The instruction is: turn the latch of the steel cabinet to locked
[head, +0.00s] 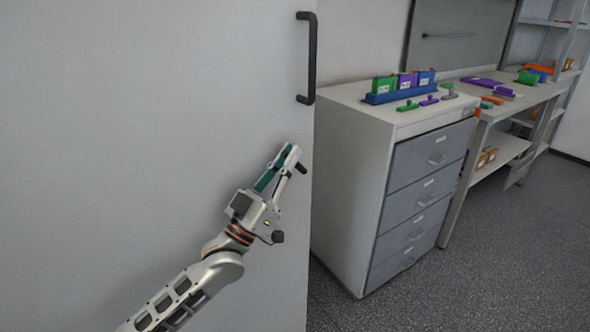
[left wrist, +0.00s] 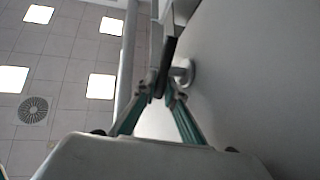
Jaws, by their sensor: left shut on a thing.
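The steel cabinet's large grey door (head: 150,110) fills the left half of the head view. Its latch is a small dark lever (head: 302,168) near the door's right edge, below a black bar handle (head: 312,58). My left gripper (head: 289,158) is at the latch, shut on it. In the left wrist view the fingertips (left wrist: 164,90) close around the dark lever (left wrist: 169,58), and a round pale base (left wrist: 184,72) joins it to the door face. The lever looks roughly upright there, but its exact turn is partly hidden by the fingers. My right gripper is out of view.
A grey drawer cabinet (head: 350,180) stands right of the door, with a blue rack (head: 400,95) of coloured blocks and small stamp-like pieces on top. A workbench (head: 520,105) and shelving stand further back. The floor (head: 510,240) at right is clear.

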